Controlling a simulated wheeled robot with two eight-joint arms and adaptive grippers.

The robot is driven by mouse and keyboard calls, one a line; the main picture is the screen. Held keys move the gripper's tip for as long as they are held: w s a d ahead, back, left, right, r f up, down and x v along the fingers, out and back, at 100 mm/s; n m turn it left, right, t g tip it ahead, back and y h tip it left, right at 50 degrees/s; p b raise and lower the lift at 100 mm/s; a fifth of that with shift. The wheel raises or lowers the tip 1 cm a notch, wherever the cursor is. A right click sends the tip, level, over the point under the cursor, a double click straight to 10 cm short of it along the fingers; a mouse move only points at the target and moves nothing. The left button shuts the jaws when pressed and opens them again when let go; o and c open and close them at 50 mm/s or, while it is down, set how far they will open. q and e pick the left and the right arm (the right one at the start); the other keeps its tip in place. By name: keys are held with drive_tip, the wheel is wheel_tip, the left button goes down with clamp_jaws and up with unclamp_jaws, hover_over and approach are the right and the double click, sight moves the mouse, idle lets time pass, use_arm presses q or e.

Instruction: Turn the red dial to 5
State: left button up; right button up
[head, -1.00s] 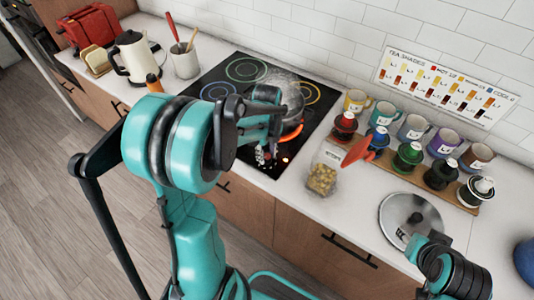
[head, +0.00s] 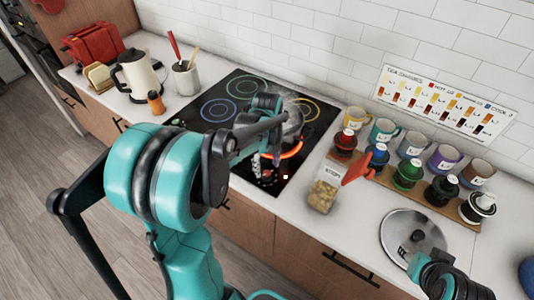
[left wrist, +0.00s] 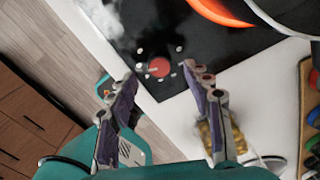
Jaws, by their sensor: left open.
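The red dial (left wrist: 158,67) is a small round knob on the black cooktop (left wrist: 215,50), with several small light marks around it. In the head view the dial (head: 268,174) shows as a red spot near the cooktop's front edge. My left gripper (left wrist: 160,75) is open and empty, its two fingers spread to either side of the dial in the picture. I cannot tell whether they touch it. In the head view the left gripper (head: 262,155) is over the front of the cooktop, partly hidden by my arm. My right arm's end shows at the lower right, its fingers unclear.
A jar (head: 324,190) stands right of the cooktop, beside a rack of colored mugs and pods. A round lid (head: 395,225) lies farther right. A kettle (head: 138,75) stands left.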

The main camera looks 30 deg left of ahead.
sight(268, 175)
use_arm(q)
wheel_tip(268, 175, up, 9)
drive_tip(key=shift+f, duration=0.2)
idle(0.5)
drive_tip(key=s+d+f+n+t+b, duration=0.2)
drive_tip(key=s+d+n+t, duration=0.5)
drive_tip(key=n, duration=1.5)
drive_tip(key=s+d+f, duration=0.1)
drive_tip(key=s+d, duration=0.2)
drive_tip(key=s, duration=0.1)
drive_tip(key=shift+s+d+n, duration=0.15)
drive_tip(key=shift+d+n, duration=0.15)
drive_tip(key=shift+n, duration=0.1)
